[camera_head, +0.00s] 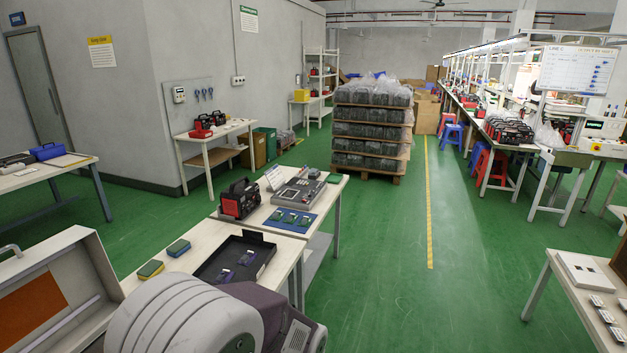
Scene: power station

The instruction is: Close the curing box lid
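The curing box lid (85,244) is at the lower left, a light grey panel with a raised rim and a bar handle (10,250) on its upper edge. It looks raised and open, with an orange patch (32,308) on its inner face and a pale strip beside it. The box body below is cut off by the frame's edge, so its inside is hidden. A large pale ribbed part of my own arm fills the bottom centre, just right of the lid. Neither gripper's fingers show.
A black-and-red device (239,200) stands behind. A table (549,266) stands at the right. The green floor (390,270) between is clear.

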